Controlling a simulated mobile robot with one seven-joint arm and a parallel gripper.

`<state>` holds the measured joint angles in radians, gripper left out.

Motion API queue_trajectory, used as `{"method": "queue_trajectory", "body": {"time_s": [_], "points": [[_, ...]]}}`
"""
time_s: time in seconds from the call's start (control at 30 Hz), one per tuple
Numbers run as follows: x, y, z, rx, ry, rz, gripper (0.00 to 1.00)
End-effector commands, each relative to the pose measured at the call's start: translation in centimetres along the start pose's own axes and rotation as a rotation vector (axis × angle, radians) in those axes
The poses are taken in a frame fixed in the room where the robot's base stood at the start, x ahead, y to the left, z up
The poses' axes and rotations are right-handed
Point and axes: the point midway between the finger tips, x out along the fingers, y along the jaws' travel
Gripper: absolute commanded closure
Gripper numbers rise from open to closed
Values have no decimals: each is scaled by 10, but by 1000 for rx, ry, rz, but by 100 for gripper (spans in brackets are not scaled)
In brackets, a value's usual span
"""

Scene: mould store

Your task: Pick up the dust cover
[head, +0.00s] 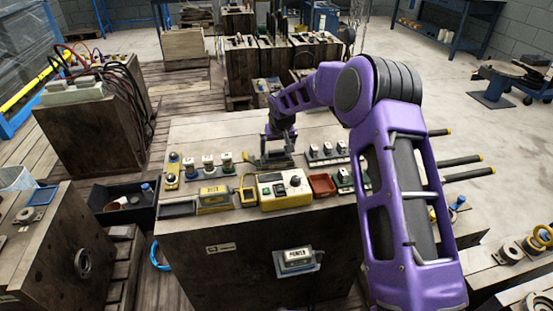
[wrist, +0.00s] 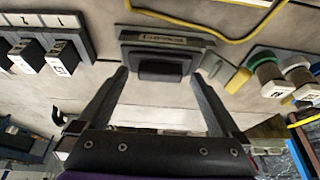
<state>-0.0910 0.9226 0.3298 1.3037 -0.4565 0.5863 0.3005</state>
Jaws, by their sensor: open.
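A low dark grey cover with a label strip and a black raised grip, which looks like the dust cover (wrist: 205,58), lies on the bench top in the wrist view. In the head view it appears as a flat grey piece (head: 270,162), partly hidden under my gripper (head: 279,146). In the wrist view my gripper (wrist: 160,76) is open, with one finger on each side of the black grip. I see no clear contact between the fingers and the grip.
Switch blocks (wrist: 45,52) stand left in the wrist view, coloured knobs (wrist: 268,72) right, and a yellow cable (wrist: 215,37) runs beyond the cover. In the head view, a yellow control box (head: 286,190) and red tray (head: 322,186) sit in front.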

Motion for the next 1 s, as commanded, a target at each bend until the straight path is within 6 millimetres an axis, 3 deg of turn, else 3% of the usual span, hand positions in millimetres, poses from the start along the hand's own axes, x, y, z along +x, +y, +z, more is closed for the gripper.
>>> {"method": "queue_trajectory", "body": {"time_s": [0.27,0.73,1.0], "points": [[2,0,-1,0,2,0,2],[2,0,0,0,1,0,86],[-2,0,-2,0,3,0,87]]}}
